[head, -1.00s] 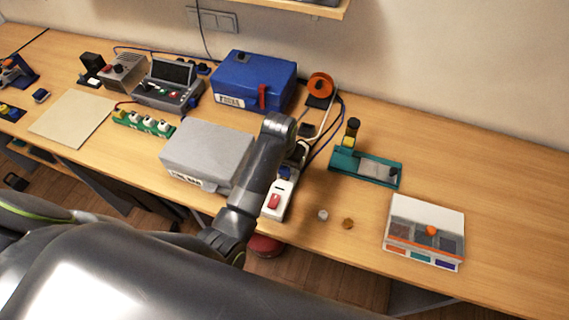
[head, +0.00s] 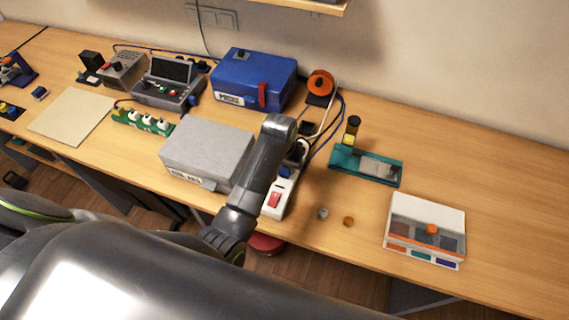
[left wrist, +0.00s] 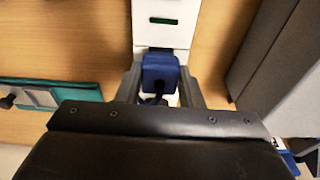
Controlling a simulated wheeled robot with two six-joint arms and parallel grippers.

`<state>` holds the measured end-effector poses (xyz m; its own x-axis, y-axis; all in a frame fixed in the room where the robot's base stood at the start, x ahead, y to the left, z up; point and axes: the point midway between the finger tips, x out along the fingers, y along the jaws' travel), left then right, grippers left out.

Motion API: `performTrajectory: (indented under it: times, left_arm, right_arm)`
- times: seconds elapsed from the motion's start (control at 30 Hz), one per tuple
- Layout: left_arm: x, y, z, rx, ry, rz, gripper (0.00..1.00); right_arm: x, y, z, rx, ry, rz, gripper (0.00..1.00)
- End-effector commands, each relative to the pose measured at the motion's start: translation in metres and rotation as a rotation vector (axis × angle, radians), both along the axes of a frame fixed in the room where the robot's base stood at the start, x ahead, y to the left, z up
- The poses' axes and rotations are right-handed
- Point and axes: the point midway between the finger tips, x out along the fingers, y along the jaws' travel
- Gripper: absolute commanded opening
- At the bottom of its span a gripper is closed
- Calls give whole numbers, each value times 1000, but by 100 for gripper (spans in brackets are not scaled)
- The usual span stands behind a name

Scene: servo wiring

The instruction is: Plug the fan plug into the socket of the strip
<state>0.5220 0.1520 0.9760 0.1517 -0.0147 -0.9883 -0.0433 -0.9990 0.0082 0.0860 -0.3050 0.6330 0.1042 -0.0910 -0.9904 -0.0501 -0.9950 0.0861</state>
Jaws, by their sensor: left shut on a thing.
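The strip (head: 276,200) is white with a red switch and lies near the table's front edge. Its white body with a green slot also shows in the left wrist view (left wrist: 167,30). A blue plug (left wrist: 160,70) is between the fingers of my left gripper (left wrist: 160,88), which is shut on it. The blue plug shows at the strip in the head view (head: 285,172). I cannot tell whether it is seated in a socket or just above it. My arm hides most of the left gripper in the head view. My right gripper is not in view.
A grey box (head: 205,150) stands close left of the strip. A teal tray (head: 365,165) lies to its right, with a white organizer (head: 425,230) farther right. An orange reel-like thing (head: 320,84) and cables are behind.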

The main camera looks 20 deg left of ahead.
Motion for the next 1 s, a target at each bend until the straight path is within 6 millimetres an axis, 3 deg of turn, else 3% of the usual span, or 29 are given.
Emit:
performTrajectory:
  times: [0.57, 0.6, 0.77, 1.0]
  left_arm:
    - [0, 0, -15, 0, 0, 0, 11]
    - [0, 0, -15, 0, 0, 0, 36]
    - [0, 0, -14, 0, 0, 0, 57]
    - [0, 0, -14, 0, 0, 0, 59]
  right_arm:
    - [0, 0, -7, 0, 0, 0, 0]
    - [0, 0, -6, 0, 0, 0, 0]
    - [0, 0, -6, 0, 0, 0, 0]
    - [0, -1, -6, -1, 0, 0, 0]
